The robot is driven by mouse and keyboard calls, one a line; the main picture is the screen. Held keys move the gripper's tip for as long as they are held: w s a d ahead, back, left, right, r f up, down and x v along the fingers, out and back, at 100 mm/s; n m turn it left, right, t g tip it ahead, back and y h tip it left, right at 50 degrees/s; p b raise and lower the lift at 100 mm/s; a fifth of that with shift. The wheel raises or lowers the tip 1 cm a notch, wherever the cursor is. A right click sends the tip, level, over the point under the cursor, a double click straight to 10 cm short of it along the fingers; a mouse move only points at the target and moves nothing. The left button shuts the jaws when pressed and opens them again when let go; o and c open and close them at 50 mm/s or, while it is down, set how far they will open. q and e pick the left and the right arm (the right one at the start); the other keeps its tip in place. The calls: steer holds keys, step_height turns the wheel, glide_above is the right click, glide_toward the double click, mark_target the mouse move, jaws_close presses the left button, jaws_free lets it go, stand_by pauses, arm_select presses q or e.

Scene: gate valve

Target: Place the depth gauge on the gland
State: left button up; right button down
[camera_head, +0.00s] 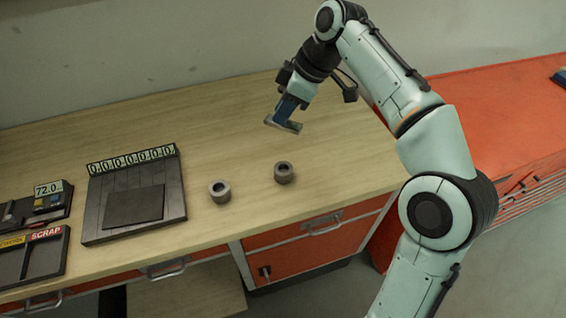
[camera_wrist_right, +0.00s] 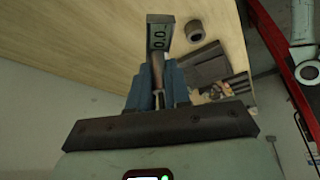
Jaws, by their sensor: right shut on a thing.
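My right gripper (camera_head: 290,107) is shut on the depth gauge (camera_head: 282,124) and holds it above the back part of the workbench. In the right wrist view the gauge's grey head with a small numeric display (camera_wrist_right: 158,36) sticks out beyond the blue fingers (camera_wrist_right: 158,82). Two short grey hollow cylinders stand on the bench: a left one (camera_head: 220,192) and a right one (camera_head: 283,173). I cannot tell which one, if either, is the gland. The gauge is apart from both, behind the right one. My left gripper is out of view.
A dark panel with a row of digits (camera_head: 136,230) lies left of the cylinders. Farther left are a device reading 72.0 (camera_head: 36,205) and a dark tray marked SCRAP (camera_head: 40,270). An orange cabinet (camera_head: 500,130) stands at the right. The bench's back middle is clear.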

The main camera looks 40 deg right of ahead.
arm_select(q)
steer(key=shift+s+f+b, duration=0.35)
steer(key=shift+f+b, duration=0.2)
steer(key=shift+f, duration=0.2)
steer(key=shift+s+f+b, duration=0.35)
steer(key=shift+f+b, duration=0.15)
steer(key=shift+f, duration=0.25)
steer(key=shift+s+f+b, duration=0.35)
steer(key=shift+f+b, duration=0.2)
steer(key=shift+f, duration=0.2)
arm_select(e)
steer(key=shift+f, duration=7.35)
steer(key=shift+f, duration=0.25)
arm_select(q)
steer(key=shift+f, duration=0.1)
arm_select(e)
steer(key=c, duration=1.1)
jaws_free()
steer(key=shift+r, duration=0.1)
